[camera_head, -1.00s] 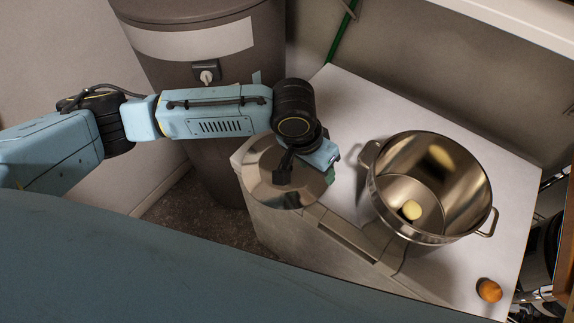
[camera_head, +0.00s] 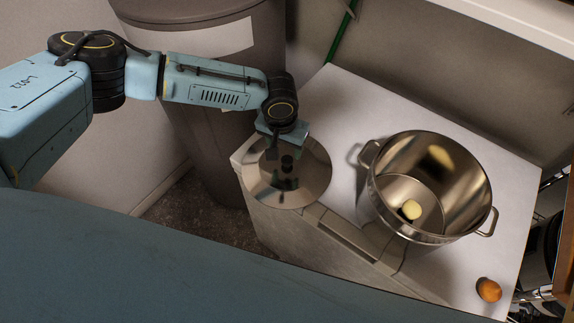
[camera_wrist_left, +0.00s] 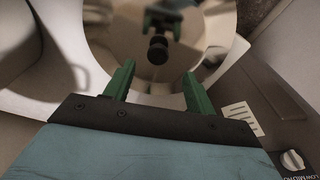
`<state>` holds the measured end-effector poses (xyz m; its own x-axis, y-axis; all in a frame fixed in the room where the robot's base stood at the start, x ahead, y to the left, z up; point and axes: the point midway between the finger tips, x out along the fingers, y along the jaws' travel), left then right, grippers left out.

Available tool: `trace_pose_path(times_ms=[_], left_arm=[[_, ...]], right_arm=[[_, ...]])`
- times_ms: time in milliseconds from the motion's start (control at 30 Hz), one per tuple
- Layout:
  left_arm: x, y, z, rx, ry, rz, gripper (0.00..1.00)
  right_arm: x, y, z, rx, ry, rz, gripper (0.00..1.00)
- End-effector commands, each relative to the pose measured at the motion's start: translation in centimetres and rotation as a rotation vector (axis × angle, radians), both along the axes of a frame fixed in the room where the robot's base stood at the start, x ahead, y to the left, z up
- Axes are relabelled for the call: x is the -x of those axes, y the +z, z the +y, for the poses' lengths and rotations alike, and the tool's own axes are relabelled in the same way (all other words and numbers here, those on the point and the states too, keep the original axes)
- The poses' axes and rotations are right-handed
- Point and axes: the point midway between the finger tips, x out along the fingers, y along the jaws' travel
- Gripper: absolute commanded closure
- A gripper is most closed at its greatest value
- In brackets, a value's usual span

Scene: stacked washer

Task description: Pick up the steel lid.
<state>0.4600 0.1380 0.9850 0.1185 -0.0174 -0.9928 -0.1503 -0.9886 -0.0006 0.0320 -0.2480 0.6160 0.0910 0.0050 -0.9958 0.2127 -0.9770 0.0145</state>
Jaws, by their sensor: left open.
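The steel lid (camera_head: 312,181) is a shiny round disc with a small dark knob (camera_head: 287,164). It lies flat at the left end of the white top. My left gripper (camera_head: 271,146) is at the lid's far side, close to the knob, and partly hides the rim. In the left wrist view my open gripper (camera_wrist_left: 158,82) has two green fingers apart with nothing between them. The lid (camera_wrist_left: 150,73) and its knob (camera_wrist_left: 157,50) are just ahead of the fingertips, and the lid mirrors the gripper. My right gripper is not in view.
A steel pot (camera_head: 440,190) with two handles stands right of the lid, with a pale yellow round item (camera_head: 411,209) inside. An orange-brown round item (camera_head: 489,290) lies at the near right. A large brown-grey cylinder (camera_head: 215,130) stands behind my arm.

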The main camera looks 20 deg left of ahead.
Motion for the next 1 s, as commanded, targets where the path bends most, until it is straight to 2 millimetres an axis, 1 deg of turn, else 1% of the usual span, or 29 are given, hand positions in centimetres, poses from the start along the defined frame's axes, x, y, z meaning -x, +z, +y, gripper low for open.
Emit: trace_pose_path(times_ms=[133,300,400,500,667,700,1000], left_arm=[[0.0,-1.4,-0.2,-0.002,-0.002,0.001,0.45],[-0.2,-4.0,-0.4,-0.001,0.000,0.000,0.45],[-0.3,-4.9,-0.4,-0.001,-0.001,0.000,0.45],[-0.4,-5.2,-0.4,-0.001,0.000,-0.001,0.45],[-0.4,-5.2,-0.4,0.000,0.000,-0.001,0.45],[-0.4,-5.2,-0.4,0.000,0.000,-0.001,0.46],[-0.3,-5.2,-0.4,0.000,0.000,-0.001,0.85]], right_arm=[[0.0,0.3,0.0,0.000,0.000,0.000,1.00],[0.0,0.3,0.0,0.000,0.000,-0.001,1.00],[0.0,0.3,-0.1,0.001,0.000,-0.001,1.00],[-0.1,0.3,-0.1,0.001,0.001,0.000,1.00],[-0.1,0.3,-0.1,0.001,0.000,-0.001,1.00],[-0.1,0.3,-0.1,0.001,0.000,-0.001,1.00],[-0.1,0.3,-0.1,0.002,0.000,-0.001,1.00]])
